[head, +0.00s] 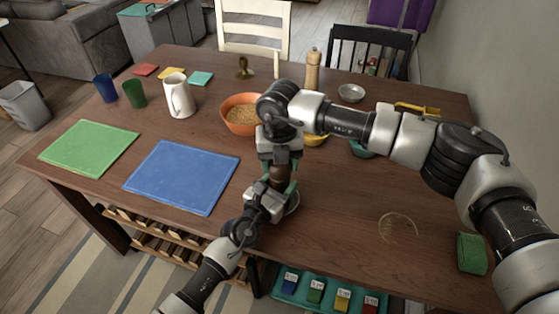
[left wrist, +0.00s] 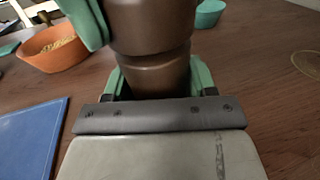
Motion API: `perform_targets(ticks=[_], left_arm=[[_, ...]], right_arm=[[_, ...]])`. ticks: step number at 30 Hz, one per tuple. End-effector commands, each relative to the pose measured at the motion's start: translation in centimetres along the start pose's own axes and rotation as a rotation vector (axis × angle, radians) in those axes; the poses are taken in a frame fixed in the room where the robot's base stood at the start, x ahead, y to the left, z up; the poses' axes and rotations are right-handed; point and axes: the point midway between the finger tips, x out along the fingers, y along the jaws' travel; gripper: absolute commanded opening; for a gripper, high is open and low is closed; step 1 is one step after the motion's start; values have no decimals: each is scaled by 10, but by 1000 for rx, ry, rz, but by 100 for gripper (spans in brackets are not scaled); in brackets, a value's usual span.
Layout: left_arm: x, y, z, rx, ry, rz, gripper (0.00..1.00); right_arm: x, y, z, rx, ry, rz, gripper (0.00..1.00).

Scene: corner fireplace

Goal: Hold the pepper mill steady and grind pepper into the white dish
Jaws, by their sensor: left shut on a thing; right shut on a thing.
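The dark brown pepper mill (head: 279,174) stands between my two grippers near the middle of the table, mostly hidden in the head view. In the left wrist view, the mill (left wrist: 155,72) fills the top centre. My left gripper (head: 275,189) is shut around its lower body; its green fingers show on both sides in the left wrist view. My right gripper (head: 279,162) comes down from above and is shut on the mill's upper part. A pale round rim, probably the white dish (head: 293,204), shows just below the mill, mostly covered by my left gripper.
An orange bowl of grains (head: 239,114) stands close behind the grippers. A blue mat (head: 182,177) and a green mat (head: 88,148) lie to the left. A white pitcher (head: 179,97) and a light wooden mill (head: 312,70) stand farther back. The table's right front is mostly clear.

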Motion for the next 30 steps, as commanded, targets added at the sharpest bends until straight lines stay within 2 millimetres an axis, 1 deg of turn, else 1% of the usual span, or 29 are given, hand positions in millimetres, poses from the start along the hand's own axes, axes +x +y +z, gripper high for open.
perform_targets(ticks=[1,5,6,10,11,18,22,26,30], left_arm=[[-1,-2,-2,1,5,-4,26],[-1,-2,-2,1,5,-4,26],[-1,-2,-2,1,5,-4,26],[-1,-2,-2,0,5,-3,26],[-1,-1,-2,0,5,-3,26],[-1,-1,-2,0,4,-2,26],[0,-1,-2,0,4,-2,26],[0,0,-2,0,4,-1,26],[0,0,-2,0,3,-1,26]], right_arm=[[-2,-2,3,4,-8,-1,34],[-2,-2,3,4,-8,-1,34],[-2,-2,3,4,-8,-1,60],[-1,-1,2,3,-6,-1,80],[-1,-1,2,2,-5,-1,83],[0,0,1,0,-2,0,83],[-8,0,1,-1,-4,0,83],[-28,0,1,0,-6,1,83],[-59,0,1,0,-7,0,83]])
